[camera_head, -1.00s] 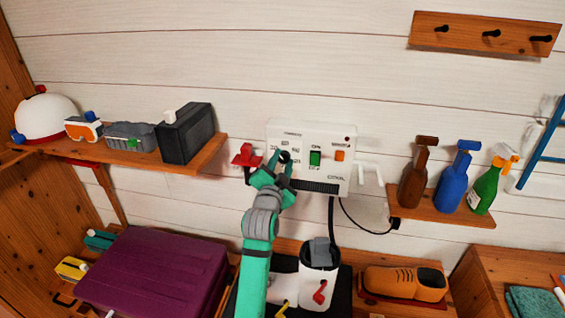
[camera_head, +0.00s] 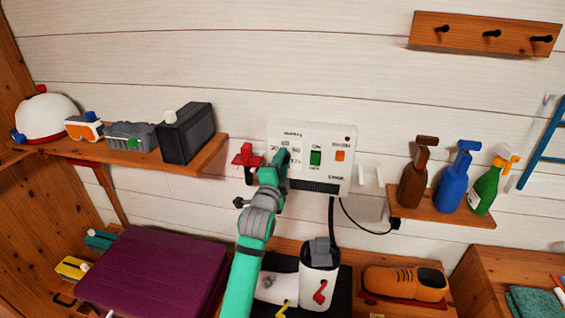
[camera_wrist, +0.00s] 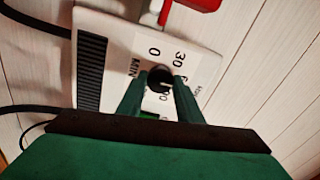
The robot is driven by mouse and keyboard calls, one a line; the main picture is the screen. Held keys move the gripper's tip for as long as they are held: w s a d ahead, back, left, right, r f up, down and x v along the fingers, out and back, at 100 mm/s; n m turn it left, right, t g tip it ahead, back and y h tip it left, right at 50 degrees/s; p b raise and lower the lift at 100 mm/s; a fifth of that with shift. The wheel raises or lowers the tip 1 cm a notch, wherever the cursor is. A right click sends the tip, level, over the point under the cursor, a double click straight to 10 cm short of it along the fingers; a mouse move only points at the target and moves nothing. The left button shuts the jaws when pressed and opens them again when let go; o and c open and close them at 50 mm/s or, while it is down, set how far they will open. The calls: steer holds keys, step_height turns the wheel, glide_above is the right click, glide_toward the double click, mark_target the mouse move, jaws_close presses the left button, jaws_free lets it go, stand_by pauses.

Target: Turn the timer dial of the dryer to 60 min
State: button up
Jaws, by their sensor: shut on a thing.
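The dryer (camera_head: 326,172) is a white box on the plank wall, with a green switch (camera_head: 315,158) and an orange indicator (camera_head: 340,155). Its black round timer dial (camera_wrist: 160,78) shows in the wrist view, with 0, 30 and other partly covered numbers printed around it. My green gripper (camera_wrist: 158,88) is shut on the dial, one finger on each side. In the head view my gripper (camera_head: 282,163) covers the dial. I cannot clearly read which number the dial points at.
A red object (camera_head: 246,155) sits close left of the dryer. A shelf (camera_head: 205,157) with a black box stands further left. Spray bottles stand on a small shelf (camera_head: 430,207) at right. A black cable (camera_head: 360,222) hangs below the dryer.

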steer(key=shift+d, duration=0.1)
stand_by(0.3)
steer(key=o, duration=1)
steer(key=shift+o, duration=0.2)
steer(key=v, duration=1.1)
